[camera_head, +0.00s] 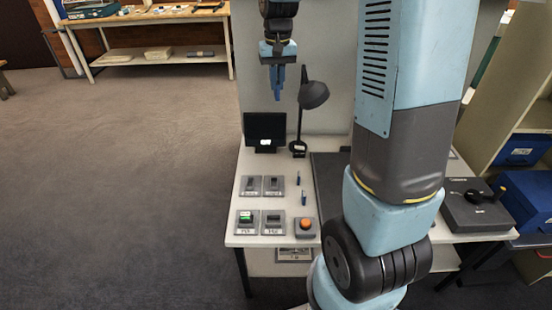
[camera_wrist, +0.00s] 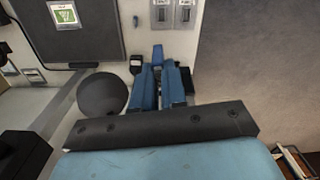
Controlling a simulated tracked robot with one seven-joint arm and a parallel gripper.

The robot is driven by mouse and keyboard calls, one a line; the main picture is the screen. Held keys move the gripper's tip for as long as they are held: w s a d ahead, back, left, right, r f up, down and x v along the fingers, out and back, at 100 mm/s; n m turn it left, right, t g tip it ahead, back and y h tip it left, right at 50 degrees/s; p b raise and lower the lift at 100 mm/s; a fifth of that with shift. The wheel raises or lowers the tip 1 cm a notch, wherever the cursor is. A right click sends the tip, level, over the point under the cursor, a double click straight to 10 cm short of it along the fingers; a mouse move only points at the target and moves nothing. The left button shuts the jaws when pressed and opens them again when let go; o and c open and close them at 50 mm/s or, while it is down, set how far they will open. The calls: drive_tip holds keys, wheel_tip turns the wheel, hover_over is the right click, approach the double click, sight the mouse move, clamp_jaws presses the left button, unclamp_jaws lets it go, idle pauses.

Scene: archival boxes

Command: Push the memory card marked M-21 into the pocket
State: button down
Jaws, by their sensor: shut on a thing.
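My gripper (camera_head: 276,98) is above the back of the table, over the monitor, pointing down. In the wrist view its two blue fingers (camera_wrist: 159,72) are closed around a slim blue piece (camera_wrist: 158,54) that sticks out past the tips. It looks like a memory card, but no marking is readable. Grey plates with dark raised parts stand on the table: two behind (camera_head: 250,186) (camera_head: 273,186) and two in front (camera_head: 246,222) (camera_head: 273,222). The front left one shows green. Which holds the pocket I cannot tell. Two small blue pieces (camera_head: 298,180) (camera_head: 303,198) stand right of the plates.
A black monitor (camera_head: 265,130) and a dark desk lamp (camera_head: 314,95) stand at the table's back, close to my gripper; the lamp head (camera_wrist: 100,95) is beside the fingers. An orange button (camera_head: 305,225) is at the front. A dark box (camera_head: 475,210) lies at the right.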

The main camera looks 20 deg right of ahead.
drive_tip(key=shift+w+a+f+m, duration=0.15)
drive_tip(key=shift+f+m, duration=0.2)
drive_tip(key=shift+f, duration=5.7)
drive_tip(key=shift+w+a+f+m, duration=0.15)
drive_tip(key=shift+f+m, duration=0.25)
drive_tip(key=shift+f, duration=5.7)
drive_tip(key=shift+w+a+f+m, duration=0.15)
drive_tip(key=shift+f+m, duration=0.2)
drive_tip(key=shift+f, duration=5.7)
drive_tip(key=shift+f, duration=1.25)
drive_tip(key=c, duration=1.1)
unclamp_jaws()
drive_tip(key=shift+w+r, duration=0.1)
drive_tip(key=shift+r, duration=2.9)
